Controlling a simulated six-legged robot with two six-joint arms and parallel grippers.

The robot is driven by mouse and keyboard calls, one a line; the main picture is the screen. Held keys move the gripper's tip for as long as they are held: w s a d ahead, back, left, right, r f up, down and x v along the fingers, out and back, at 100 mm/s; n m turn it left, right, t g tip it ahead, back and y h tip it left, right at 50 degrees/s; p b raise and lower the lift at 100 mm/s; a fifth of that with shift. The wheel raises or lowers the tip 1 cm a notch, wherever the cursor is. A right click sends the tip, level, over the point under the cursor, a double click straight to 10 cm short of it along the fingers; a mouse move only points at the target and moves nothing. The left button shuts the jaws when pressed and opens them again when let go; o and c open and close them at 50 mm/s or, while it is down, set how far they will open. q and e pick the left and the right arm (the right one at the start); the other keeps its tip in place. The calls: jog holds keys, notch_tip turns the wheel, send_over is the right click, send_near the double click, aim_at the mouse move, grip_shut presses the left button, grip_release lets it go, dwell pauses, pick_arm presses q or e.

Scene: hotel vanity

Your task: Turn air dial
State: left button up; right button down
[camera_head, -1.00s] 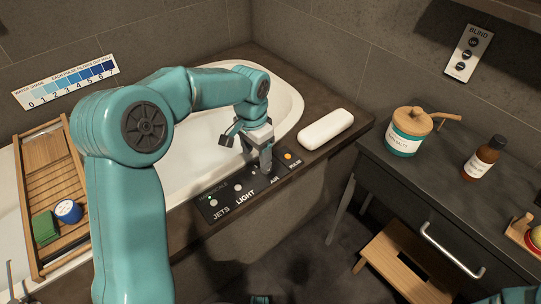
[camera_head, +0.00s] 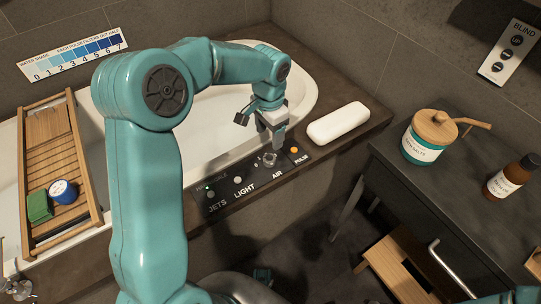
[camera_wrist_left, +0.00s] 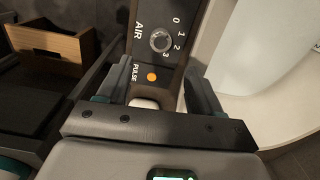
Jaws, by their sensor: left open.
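The air dial (camera_head: 269,160) is a small clear or silvery knob on the dark control panel (camera_head: 226,202) at the tub's rim. In the left wrist view the air dial (camera_wrist_left: 160,40) is round and shiny, beside the word AIR and the numbers 0, 1, 2 and 3. Which number it points at is too small to tell. My left gripper (camera_head: 277,146) is above the dial, apart from it, pointing down. In the left wrist view the left gripper (camera_wrist_left: 158,82) is open and empty, and the dial lies beyond its fingertips.
An orange PULSE button (camera_head: 294,150) is beside the dial, and LIGHT (camera_head: 238,180) and JETS (camera_head: 211,194) buttons lie left of it. A white pillow-like block (camera_head: 338,123) lies on the ledge. A wooden rack (camera_head: 57,150) spans the tub.

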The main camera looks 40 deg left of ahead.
aim_at(269, 158)
pick_arm(q)
notch_tip(269, 158, down, 10)
jog(key=shift+f+b, duration=0.25)
jog(key=shift+b, duration=0.85)
jog(key=c, duration=1.1)
